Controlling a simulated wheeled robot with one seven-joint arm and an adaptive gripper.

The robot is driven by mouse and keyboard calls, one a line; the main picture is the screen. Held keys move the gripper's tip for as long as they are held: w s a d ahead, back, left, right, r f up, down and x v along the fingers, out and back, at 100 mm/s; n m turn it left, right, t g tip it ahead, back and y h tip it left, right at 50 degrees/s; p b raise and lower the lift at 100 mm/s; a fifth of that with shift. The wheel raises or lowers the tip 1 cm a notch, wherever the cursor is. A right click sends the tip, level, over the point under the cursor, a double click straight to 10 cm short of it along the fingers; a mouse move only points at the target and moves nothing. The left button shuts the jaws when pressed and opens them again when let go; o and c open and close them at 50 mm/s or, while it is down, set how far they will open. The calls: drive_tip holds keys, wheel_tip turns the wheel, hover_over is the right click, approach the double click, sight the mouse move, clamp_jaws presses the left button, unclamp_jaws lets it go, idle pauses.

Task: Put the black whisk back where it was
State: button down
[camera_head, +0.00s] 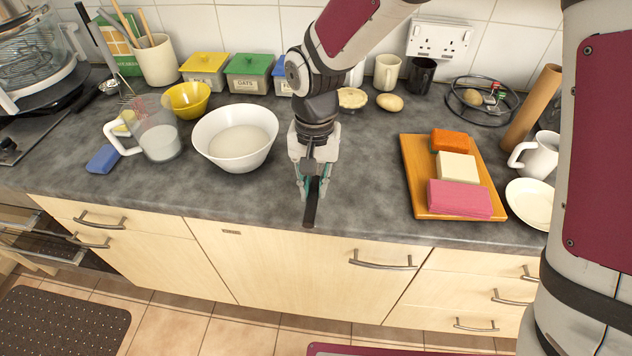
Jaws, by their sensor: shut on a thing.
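My gripper (313,186) points down over the front part of the worktop, right of the white bowl. It is shut on a black handle (310,209), which I take to be the black whisk's. The handle points toward the front edge of the worktop. The whisk's wire end does not show clearly; my gripper and arm cover that part. I cannot tell whether the whisk touches the worktop.
The white bowl (236,154), a glass jug (159,142) and a blue sponge (104,158) stand left. Lidded tubs (248,82) line the back. Grey worktop (365,185) is clear between gripper and tray.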

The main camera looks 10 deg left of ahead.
drive_tip(key=shift+w+f, duration=0.15)
drive_tip(key=shift+f, duration=1.6)
drive_tip(key=c, duration=1.5)
unclamp_jaws()
drive_tip(key=shift+c, duration=0.2)
